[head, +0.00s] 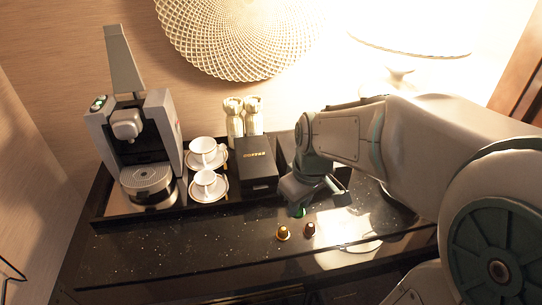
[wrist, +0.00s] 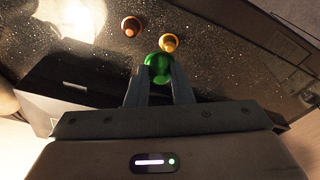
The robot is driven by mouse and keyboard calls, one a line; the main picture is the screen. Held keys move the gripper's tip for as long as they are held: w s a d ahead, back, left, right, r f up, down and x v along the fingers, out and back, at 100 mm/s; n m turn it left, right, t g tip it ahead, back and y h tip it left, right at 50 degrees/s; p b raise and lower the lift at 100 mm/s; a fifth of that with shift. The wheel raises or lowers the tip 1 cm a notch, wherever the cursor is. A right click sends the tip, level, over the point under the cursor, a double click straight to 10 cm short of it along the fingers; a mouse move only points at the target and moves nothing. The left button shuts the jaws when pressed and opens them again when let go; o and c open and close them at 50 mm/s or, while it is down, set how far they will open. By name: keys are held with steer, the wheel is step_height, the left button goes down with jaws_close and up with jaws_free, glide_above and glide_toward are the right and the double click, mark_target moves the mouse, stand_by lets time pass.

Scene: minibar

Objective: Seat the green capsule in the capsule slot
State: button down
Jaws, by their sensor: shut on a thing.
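The green capsule (wrist: 158,67) is between the two fingertips of my gripper (wrist: 160,80) in the wrist view, and the gripper is shut on it. In the head view the green capsule (head: 300,211) shows as a small green spot just under my gripper (head: 298,206), low over the black counter. I cannot tell whether it touches the counter. The coffee machine (head: 135,135) stands at the left on a tray, with a raised lever (head: 123,60) on top. I cannot make out the capsule slot itself.
A gold capsule (head: 283,233) and a brown capsule (head: 309,229) stand on the counter close to my gripper. Two white cups on saucers (head: 205,184), a black coffee box (head: 257,165) and two wrapped glasses (head: 243,115) stand between the machine and my arm. The front left counter (head: 150,255) is clear.

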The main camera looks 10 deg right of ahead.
steer(key=shift+w+a+f, duration=0.15)
steer(key=shift+w+a, duration=0.05)
steer(key=shift+w, duration=0.5)
steer(key=p, duration=0.2)
glide_above(259, 214)
steer(key=f, duration=0.6)
steer(key=shift+s+d+f, duration=0.15)
steer(key=shift+s+f, duration=0.05)
steer(key=shift+f, duration=0.1)
steer(key=shift+f+p, duration=0.45)
steer(key=shift+f, duration=1.6)
steer(key=shift+f, duration=0.15)
steer(key=c, duration=1.3)
jaws_free()
steer(key=shift+o, duration=0.2)
steer(key=shift+r, duration=0.2)
